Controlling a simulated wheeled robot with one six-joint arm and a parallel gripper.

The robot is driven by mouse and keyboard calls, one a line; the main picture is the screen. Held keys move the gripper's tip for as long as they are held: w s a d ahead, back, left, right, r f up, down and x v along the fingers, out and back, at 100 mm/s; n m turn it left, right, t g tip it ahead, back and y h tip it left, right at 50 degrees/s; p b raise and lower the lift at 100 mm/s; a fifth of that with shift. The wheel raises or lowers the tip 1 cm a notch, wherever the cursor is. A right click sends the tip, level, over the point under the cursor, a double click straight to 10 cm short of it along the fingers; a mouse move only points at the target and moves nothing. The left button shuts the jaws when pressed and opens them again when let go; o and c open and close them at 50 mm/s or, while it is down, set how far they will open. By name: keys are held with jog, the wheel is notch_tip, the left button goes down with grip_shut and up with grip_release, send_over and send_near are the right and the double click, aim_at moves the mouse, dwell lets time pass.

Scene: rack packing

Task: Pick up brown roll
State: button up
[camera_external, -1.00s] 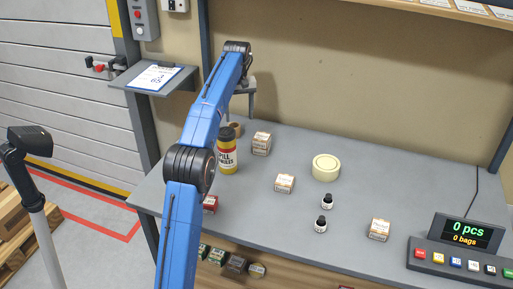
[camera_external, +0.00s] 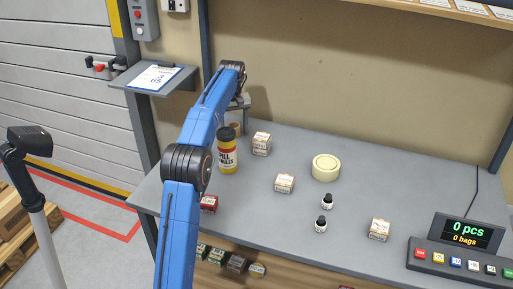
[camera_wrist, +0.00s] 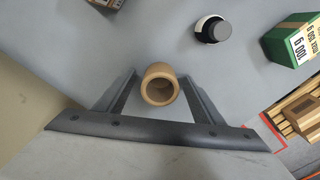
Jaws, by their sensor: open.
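The brown roll (camera_wrist: 160,84) is a short hollow cylinder, seen from above in the wrist view. It stands between the two fingers of my gripper (camera_wrist: 159,76), with a gap visible on each side. My gripper is open and holds nothing. In the external view the roll (camera_external: 235,128) shows only in part, behind the yellow bottle and under my gripper (camera_external: 239,106). My arm hides much of the gripper there.
A pale yellow round item (camera_external: 326,167) and small black bottles stand farther right. The wrist view shows a green box (camera_wrist: 290,42).

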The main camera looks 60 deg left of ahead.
jog(key=shift+c, duration=0.2)
jog(key=c, duration=1.1)
